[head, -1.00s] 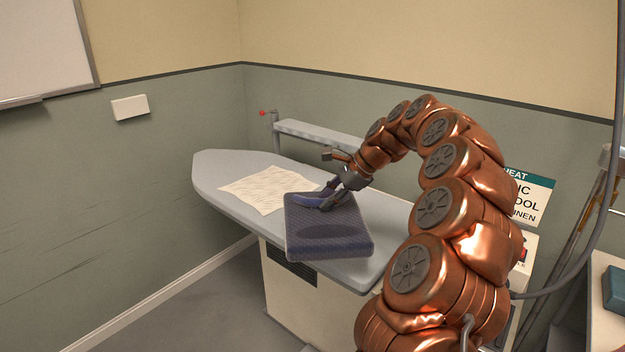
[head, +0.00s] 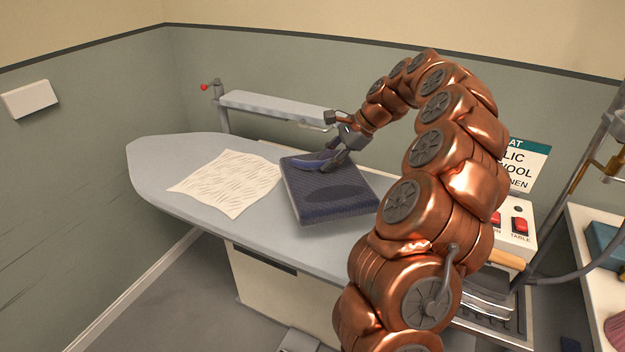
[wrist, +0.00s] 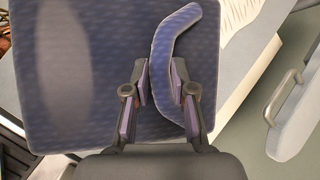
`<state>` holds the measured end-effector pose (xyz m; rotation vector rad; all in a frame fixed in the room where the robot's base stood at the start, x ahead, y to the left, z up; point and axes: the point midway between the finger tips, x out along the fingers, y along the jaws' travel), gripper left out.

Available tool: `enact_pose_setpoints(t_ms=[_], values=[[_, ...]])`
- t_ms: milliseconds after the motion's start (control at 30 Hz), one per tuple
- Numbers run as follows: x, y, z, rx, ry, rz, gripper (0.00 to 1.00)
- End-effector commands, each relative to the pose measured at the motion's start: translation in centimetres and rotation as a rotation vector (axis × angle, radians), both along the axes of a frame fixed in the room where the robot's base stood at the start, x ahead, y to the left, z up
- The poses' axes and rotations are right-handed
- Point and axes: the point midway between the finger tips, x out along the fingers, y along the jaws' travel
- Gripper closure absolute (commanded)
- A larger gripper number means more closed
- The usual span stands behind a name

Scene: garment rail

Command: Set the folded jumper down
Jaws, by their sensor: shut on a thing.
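The folded jumper (head: 325,205) is a dark blue patterned flat block over the grey ironing board (head: 165,155) in the head view. A raised blue fold, like a curved strip, stands up from its top. My gripper (head: 328,165) is shut on this fold at the jumper's far edge. In the wrist view the jumper (wrist: 110,110) fills the left and middle, and the fold (wrist: 172,60) runs up between the fingers of my gripper (wrist: 162,85). I cannot tell whether the jumper's underside touches the board.
A cream cloth (head: 228,182) lies on the board left of the jumper. A narrow grey sleeve arm (head: 275,107) runs behind the board. A control box with red switches (head: 518,225) stands at the right, beside a white shelf (head: 590,270). The board's left end is bare.

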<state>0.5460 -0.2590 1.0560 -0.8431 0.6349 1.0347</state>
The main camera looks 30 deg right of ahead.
Motion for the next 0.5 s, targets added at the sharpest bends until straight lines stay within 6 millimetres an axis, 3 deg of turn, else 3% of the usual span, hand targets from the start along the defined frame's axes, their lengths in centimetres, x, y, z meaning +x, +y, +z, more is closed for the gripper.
enact_pose_setpoints(t_ms=[100,500], values=[[-0.1,0.2,-1.9,0.007,0.005,0.003,1.00],[0.0,0.3,-5.9,0.005,0.004,0.004,1.00]])
